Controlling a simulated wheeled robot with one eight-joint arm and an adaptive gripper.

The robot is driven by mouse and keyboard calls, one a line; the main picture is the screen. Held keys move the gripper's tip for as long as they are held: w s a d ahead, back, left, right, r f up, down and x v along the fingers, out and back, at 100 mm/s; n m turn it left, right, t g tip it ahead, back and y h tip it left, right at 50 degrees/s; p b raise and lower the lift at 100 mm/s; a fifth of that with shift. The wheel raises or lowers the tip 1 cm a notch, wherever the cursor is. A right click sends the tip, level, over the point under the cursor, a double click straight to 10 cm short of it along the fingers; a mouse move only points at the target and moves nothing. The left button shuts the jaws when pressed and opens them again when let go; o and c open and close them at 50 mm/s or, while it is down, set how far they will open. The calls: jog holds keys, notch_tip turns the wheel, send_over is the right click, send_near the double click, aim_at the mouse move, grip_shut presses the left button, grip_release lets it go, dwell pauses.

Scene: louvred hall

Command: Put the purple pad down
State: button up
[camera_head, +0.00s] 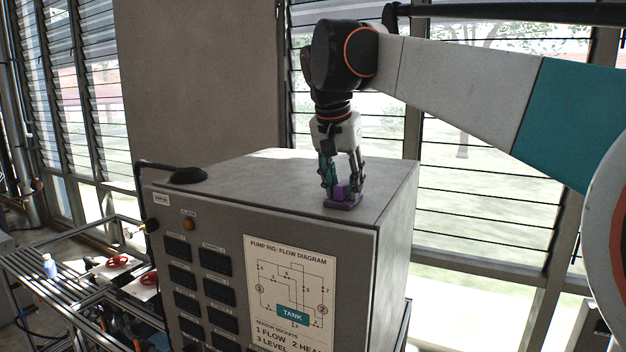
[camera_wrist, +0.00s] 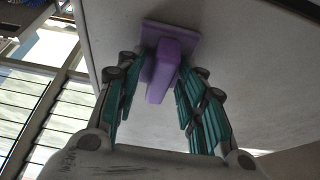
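The purple pad (camera_head: 345,203) is a flat square plate with a raised block on it. It lies on the top of the grey cabinet (camera_head: 255,180), near the front right edge. My gripper (camera_head: 343,188) points straight down over the pad, with one finger on each side of the block. In the wrist view, the purple pad (camera_wrist: 190,42) shows beyond the teal fingers of my gripper (camera_wrist: 160,78). The fingers are spread, with small gaps visible beside the block. The pad looks flat on the surface.
A black lamp-like fitting (camera_head: 188,175) lies at the cabinet top's left end. The rest of the top is bare. Louvred windows (camera_head: 480,200) stand behind. A metal-framed rig with red handwheels (camera_head: 117,262) and a small bottle (camera_head: 49,266) is at lower left.

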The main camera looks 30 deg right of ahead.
jog(key=shift+s, duration=0.15)
jog(key=v, duration=1.2)
dwell(0.4)
